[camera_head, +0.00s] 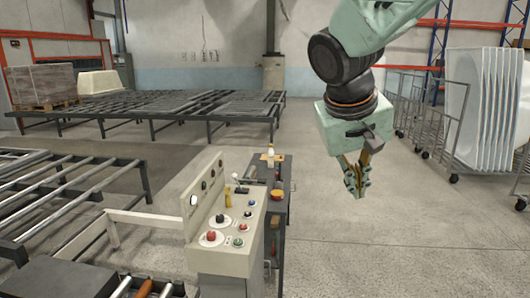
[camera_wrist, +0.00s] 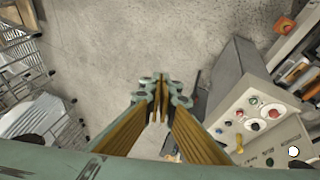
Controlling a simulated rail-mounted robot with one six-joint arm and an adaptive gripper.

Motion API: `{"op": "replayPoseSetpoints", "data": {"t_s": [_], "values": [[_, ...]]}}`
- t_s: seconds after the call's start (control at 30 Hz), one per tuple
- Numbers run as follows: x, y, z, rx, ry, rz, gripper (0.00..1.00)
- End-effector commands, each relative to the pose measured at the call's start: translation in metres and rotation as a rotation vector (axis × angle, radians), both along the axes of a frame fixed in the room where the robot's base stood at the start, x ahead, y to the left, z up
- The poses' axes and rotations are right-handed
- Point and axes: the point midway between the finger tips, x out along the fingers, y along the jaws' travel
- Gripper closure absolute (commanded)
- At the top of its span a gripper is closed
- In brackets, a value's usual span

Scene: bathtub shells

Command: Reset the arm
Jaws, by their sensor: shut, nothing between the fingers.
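My gripper (camera_head: 357,192) hangs from my pale green arm at the upper right in the head view, pointing down over bare floor. It is right of the control console (camera_head: 222,262) and apart from it. In the wrist view my gripper (camera_wrist: 161,78) shows with its green and yellow-brown fingers drawn together, shut and empty. The console (camera_wrist: 239,74) shows at the right in the wrist view, with red, green and white buttons.
A dark bench (camera_head: 284,191) with a bottle stands behind the console. Roller conveyors (camera_head: 55,195) fill the left and back. Wheeled racks (camera_head: 412,112) and white tub shells (camera_head: 488,115) stand at the right. The floor (camera_head: 390,230) below my gripper is clear.

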Motion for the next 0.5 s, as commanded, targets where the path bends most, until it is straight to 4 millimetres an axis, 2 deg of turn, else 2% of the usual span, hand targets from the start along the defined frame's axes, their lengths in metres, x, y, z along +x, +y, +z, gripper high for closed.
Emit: {"op": "replayPoseSetpoints", "data": {"t_s": [0.1,0.5], "values": [[-0.025,-0.006,0.004,0.02,0.005,-0.007,1.0],[-0.106,-0.018,0.009,0.087,0.027,-0.016,1.0]]}}
